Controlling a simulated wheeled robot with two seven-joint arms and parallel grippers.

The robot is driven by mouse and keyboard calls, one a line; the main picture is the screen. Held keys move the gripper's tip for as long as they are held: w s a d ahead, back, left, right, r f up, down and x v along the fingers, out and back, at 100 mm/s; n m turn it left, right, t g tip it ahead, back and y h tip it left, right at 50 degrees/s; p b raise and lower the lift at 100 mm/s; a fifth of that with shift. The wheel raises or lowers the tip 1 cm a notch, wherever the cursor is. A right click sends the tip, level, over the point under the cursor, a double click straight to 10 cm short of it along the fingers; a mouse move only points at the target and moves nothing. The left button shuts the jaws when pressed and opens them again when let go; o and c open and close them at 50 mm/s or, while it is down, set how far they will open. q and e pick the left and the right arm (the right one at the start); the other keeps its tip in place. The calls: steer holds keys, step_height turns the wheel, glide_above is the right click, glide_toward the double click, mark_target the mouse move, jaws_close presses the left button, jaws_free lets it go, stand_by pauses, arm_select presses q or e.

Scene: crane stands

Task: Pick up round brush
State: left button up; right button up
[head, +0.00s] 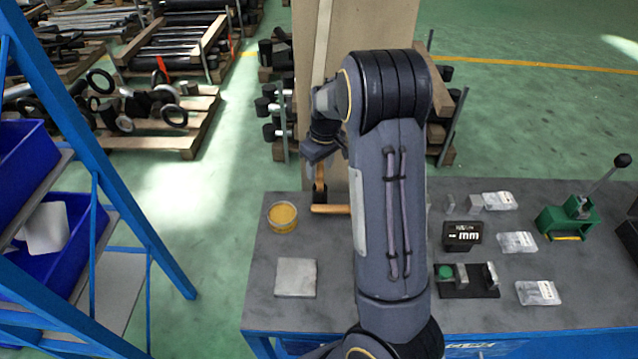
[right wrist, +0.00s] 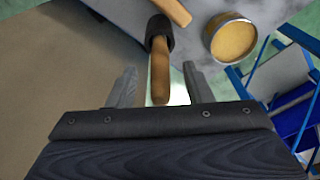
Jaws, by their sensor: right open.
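The round brush has a wooden handle and a black head. In the right wrist view the brush (right wrist: 160,72) points its handle toward me, between my two fingers, with the black head farther away. In the head view the brush (head: 320,193) stands roughly upright on the table's back left part. My right gripper (head: 319,163) is above it and reaches down over the handle. In the right wrist view my right gripper (right wrist: 157,84) is open, with gaps visible on both sides of the handle. My left gripper is not in view.
A second wooden handle (head: 330,209) lies close to the brush, partly hidden by my arm. A round tub of yellow paste (head: 282,216) and a grey square plate (head: 296,277) are on the grey table (head: 262,310). A tall brown board (head: 365,25) rises behind. A blue rack (head: 110,180) stands left.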

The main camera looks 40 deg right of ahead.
steer(key=shift+w+f, duration=0.1)
steer(key=shift+f, duration=0.65)
jaws_close()
steer(key=shift+r, duration=0.15)
